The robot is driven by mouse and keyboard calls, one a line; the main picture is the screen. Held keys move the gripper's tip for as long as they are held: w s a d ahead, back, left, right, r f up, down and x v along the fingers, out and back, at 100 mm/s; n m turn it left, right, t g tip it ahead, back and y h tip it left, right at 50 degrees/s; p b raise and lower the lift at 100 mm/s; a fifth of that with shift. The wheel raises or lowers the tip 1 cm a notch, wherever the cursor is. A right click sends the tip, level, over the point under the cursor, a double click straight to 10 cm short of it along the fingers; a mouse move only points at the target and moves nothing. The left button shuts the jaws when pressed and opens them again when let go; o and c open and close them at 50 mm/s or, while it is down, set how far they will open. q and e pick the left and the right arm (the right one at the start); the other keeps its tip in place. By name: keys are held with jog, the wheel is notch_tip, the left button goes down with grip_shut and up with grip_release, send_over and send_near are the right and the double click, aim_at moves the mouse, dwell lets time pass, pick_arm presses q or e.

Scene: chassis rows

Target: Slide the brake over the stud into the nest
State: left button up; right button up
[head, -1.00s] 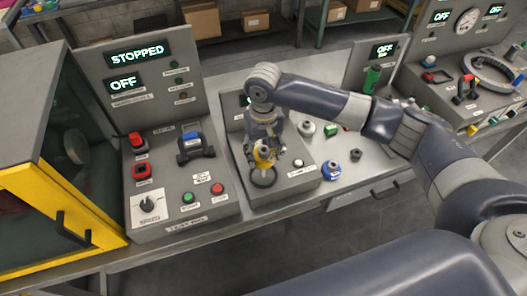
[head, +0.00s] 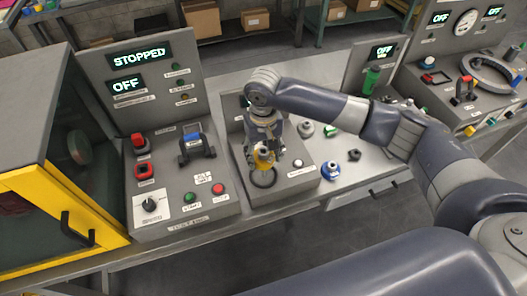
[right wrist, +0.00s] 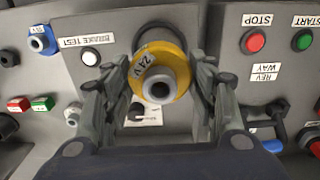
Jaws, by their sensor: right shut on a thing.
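My right gripper (head: 266,152) is shut on the brake (head: 264,160), a yellow disc with a grey hub. In the right wrist view the brake (right wrist: 161,72) reads 24V and sits between the two fingers (right wrist: 157,88). It is held over the grey brake test panel (head: 292,187), close to a black ring (head: 263,179). Part of the black ring (right wrist: 160,28) shows behind the brake in the right wrist view. I cannot make out a stud; the brake may hide it. Whether the brake touches the panel is not clear. My left gripper is not in view.
Left of the panel stands a console with start and stop buttons (head: 218,188) and a blue-black handle (head: 196,147). A yellow-framed cabinet (head: 40,210) is at far left. A blue flanged part (head: 329,170) and a dark nut (head: 354,155) lie on the bench to the right.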

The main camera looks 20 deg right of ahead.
aim_at(264, 177)
jog(key=shift+w+f, duration=0.1)
jog(key=shift+f, duration=0.7)
dwell(0.4)
jog(key=shift+f, duration=0.3)
jog(key=shift+f+b, duration=0.65)
jog(key=shift+f, duration=2.25)
jog(key=shift+f, duration=0.1)
jog(key=o, duration=1.5)
jog(key=shift+o, duration=0.2)
jog(key=shift+f, duration=0.1)
notch_tip(264, 177, up, 12)
jog(key=shift+r, duration=0.1)
